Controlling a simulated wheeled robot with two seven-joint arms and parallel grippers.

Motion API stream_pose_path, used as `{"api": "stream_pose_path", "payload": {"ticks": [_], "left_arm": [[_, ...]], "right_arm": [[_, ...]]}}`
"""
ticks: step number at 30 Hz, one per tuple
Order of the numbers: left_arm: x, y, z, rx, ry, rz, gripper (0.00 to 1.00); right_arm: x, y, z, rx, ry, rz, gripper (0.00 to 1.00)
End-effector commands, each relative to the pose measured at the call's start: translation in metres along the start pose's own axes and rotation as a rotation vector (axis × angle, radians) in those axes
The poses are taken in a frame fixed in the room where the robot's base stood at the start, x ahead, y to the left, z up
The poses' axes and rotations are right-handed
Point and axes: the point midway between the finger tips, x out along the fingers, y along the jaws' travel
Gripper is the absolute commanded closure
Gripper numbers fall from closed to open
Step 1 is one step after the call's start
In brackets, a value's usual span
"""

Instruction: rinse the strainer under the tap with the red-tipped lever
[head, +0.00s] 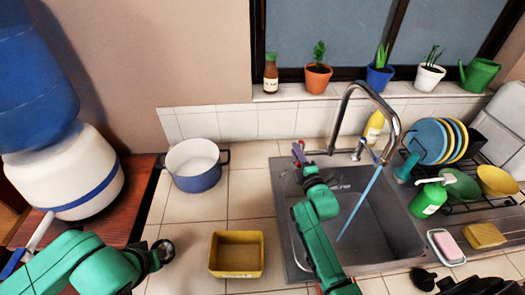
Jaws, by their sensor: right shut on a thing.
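The curved metal tap (344,107) stands at the back rim of the grey sink (385,215). A blue stream of water (360,203) runs from its spout into the sink. A small red and purple tip, seemingly the red-tipped lever (298,148), shows left of the tap's base. My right gripper (301,161) is shut on it, with the arm reaching across the sink's left side. My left gripper (163,252) is over the counter at the left, apart from everything; its jaws are not clear.
A blue-white pot (194,176) and a yellow container (237,272) stand on the counter left of the sink. A dish rack with plates (428,141), a green soap bottle (427,199) and a yellow sponge (484,236) are at the right. Potted plants line the sill.

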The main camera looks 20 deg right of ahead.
Motion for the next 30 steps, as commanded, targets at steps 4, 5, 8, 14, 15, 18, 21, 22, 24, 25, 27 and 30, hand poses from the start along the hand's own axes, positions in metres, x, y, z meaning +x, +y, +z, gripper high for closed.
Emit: {"api": "stream_pose_path", "payload": {"ticks": [4,5,8,14,15,18,21,22,24,25,27,30], "left_arm": [[-0.001,0.0,0.0,0.0,0.0,0.0,1.0],[-0.001,0.0,0.0,0.0,0.0,0.0,1.0],[0.0,0.0,0.0,0.0,0.0,0.0,1.0],[-0.001,0.0,0.0,0.0,0.0,0.0,1.0],[-0.002,0.0,-0.001,0.0,0.0,0.0,1.0],[-0.008,0.0,-0.004,0.0,0.0,0.0,1.0],[-0.019,0.001,-0.01,0.0,0.0,0.0,1.0],[-0.023,0.001,-0.013,0.0,0.0,0.0,1.0],[-0.03,0.001,-0.017,0.0,0.0,0.0,1.0],[-0.033,0.001,-0.018,0.0,0.0,0.0,1.0],[-0.04,0.001,-0.021,0.0,0.0,0.0,1.0],[-0.047,0.001,-0.026,0.0,0.0,0.0,1.0]], "right_arm": [[0.001,0.006,0.001,-0.004,0.0,0.012,0.55],[0.001,0.005,0.001,-0.004,0.0,0.011,0.47],[0.001,0.004,0.0,-0.003,0.001,0.007,0.47],[0.0,0.002,0.0,-0.002,0.001,0.003,0.47],[-0.002,0.002,0.0,-0.001,0.001,0.002,0.47],[-0.009,0.003,0.0,-0.001,0.001,0.001,0.47],[-0.026,0.005,0.0,-0.002,0.001,-0.002,0.47],[-0.033,0.006,0.0,-0.001,0.001,-0.003,0.47],[-0.049,0.006,0.0,-0.001,0.0,-0.003,0.47],[-0.056,0.006,0.001,-0.002,0.0,-0.001,0.47],[-0.072,0.005,0.001,-0.001,0.0,-0.002,0.47],[-0.092,0.006,0.001,-0.001,0.0,0.0,0.47]]}}
